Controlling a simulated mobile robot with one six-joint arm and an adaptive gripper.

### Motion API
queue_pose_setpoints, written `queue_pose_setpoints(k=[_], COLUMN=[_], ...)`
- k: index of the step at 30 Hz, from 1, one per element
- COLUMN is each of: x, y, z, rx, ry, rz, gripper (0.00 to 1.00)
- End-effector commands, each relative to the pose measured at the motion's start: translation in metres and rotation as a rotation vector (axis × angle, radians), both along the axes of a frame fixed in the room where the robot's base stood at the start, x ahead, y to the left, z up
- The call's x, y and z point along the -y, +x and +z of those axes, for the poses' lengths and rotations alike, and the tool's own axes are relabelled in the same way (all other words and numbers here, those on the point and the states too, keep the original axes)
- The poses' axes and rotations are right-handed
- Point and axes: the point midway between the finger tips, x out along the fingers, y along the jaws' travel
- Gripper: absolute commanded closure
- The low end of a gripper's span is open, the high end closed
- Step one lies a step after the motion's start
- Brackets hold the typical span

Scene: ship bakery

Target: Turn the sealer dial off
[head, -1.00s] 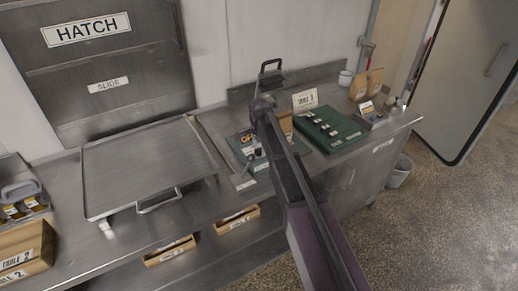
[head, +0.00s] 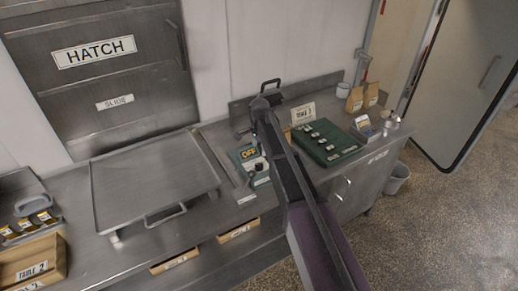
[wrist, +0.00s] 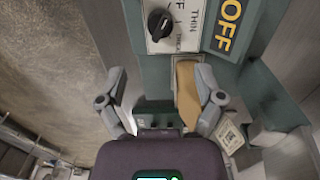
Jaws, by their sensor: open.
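The sealer (head: 243,160) is a dark green unit on the steel counter, with a yellow-on-black OFF sign (head: 249,153). In the wrist view its dial (wrist: 160,23) is a black knob with a pale pointer line, on a white plate marked THIN and THICK at the top. The larger OFF sign (wrist: 230,18) is to its right. I cannot tell for sure which mark the pointer meets. My gripper (wrist: 162,85) is open, its fingers spread below the dial in the picture and apart from it. In the head view my arm partly hides the sealer.
A brown piece (wrist: 187,92) shows near the right finger. In the head view a green tray (head: 328,143) with small items lies right of my arm. A steel tray (head: 150,185) is to the left. A white mug (head: 398,101) and paper bags stand farther right.

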Motion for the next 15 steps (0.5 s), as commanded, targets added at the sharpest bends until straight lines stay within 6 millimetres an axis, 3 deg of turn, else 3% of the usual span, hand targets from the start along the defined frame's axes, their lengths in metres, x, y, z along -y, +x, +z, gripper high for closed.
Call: queue_pose_setpoints(k=[15], x=[0.000], y=[0.000], z=[0.045], rx=[0.000], ry=[0.000], rz=[0.000], gripper=[0.14])
